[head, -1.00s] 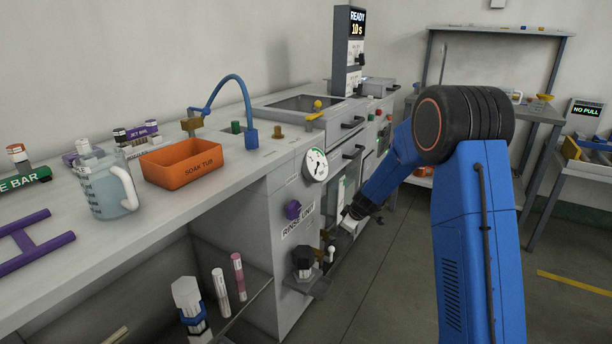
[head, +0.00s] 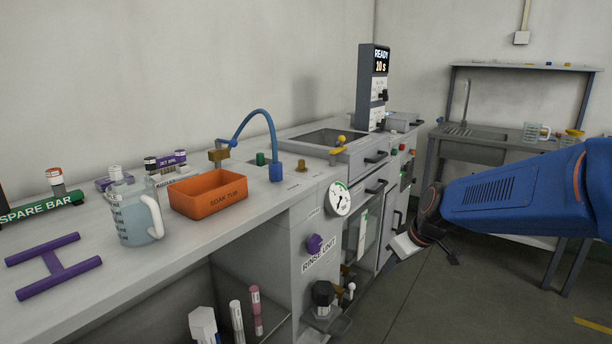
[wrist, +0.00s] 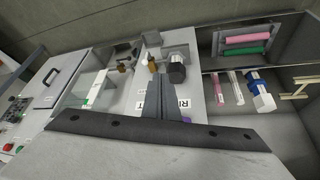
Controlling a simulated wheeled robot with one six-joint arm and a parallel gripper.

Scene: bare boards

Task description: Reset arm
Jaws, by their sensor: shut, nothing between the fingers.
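My blue arm reaches in from the right of the head view, and my gripper (head: 404,245) points down and left in front of the rinse unit (head: 300,240). In the wrist view my gripper (wrist: 162,84) shows as closed grey fingers with nothing between them. The fingers appear over the rinse unit's front panel and hide part of its label. I cannot tell the exact gap to the panel.
The counter holds an orange soak tub (head: 208,194), a measuring jug (head: 135,215) and a purple H-shaped piece (head: 54,264). A black knob (head: 323,296) juts from the unit's front. A sink table (head: 475,147) stands behind. Open floor lies at lower right.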

